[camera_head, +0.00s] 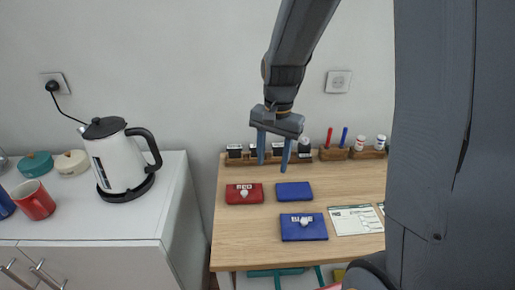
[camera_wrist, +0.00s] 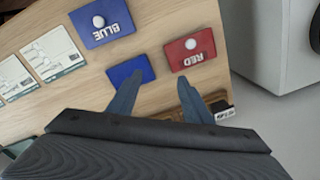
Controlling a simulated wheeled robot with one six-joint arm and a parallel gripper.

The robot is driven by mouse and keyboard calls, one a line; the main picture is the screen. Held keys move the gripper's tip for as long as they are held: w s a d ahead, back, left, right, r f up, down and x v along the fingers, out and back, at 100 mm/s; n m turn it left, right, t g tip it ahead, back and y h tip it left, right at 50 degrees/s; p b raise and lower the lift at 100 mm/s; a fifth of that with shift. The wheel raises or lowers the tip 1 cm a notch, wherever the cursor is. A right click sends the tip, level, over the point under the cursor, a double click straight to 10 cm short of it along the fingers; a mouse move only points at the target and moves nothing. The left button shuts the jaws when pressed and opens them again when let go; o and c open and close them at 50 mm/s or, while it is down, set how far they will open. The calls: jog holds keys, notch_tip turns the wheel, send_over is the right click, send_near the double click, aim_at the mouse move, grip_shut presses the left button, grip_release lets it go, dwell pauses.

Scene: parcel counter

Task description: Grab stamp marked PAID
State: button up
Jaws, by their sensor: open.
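Several dark stamps with white labels stand in a wooden rack (camera_head: 240,161) along the back of the table. One stamp (camera_head: 234,151) is at its left end, another (camera_head: 277,149) is behind my gripper. The labels are too small to read, so I cannot tell which is PAID. My gripper (camera_head: 272,166) is open and empty, pointing down above the table, its fingers partly in front of the rack in the head view. In the wrist view, my gripper (camera_wrist: 160,76) hides most of the rack; one stamp (camera_wrist: 223,114) shows past the right finger.
A red pad marked RED (camera_head: 244,196), a blue pad marked BLUE (camera_head: 303,230) and a plain blue pad (camera_head: 294,191) lie on the table (camera_head: 240,251). Printed forms (camera_head: 355,220) lie to the right. A kettle (camera_head: 117,160) stands on the left cabinet.

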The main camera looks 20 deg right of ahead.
aim_at(253, 156)
jog(key=w+m+p, duration=0.1)
jog(key=w+m, duration=0.3)
jog(key=w, duration=0.1)
jog(key=w+m+p, duration=0.1)
jog(key=w+m, duration=0.3)
jog(key=w, duration=0.1)
jog(key=w+m+p, duration=0.2)
jog(key=w+m, duration=0.1)
jog(key=w, duration=0.3)
jog(key=shift+d+f+m+y, duration=0.1)
jog(key=shift+d+m+y, duration=0.25)
jog(key=shift+m+y, duration=0.05)
jog(key=shift+f, duration=0.2)
jog(key=shift+w+a+f+p, duration=0.15)
jog(key=shift+f+p, duration=0.4)
jog(key=shift+f, duration=0.7)
jog(key=shift+w+a+f+p, duration=0.1)
jog(key=shift+w+f+p, duration=0.3)
jog(key=shift+f, duration=0.8)
jog(key=shift+w+a+f+p, duration=0.1)
jog(key=shift+f+p, duration=0.55)
jog(key=shift+f, duration=0.6)
jog(key=shift+s, duration=0.1)
jog(key=c, duration=1.1)
jog(key=shift+c, duration=0.2)
jog(key=shift+r, duration=0.2)
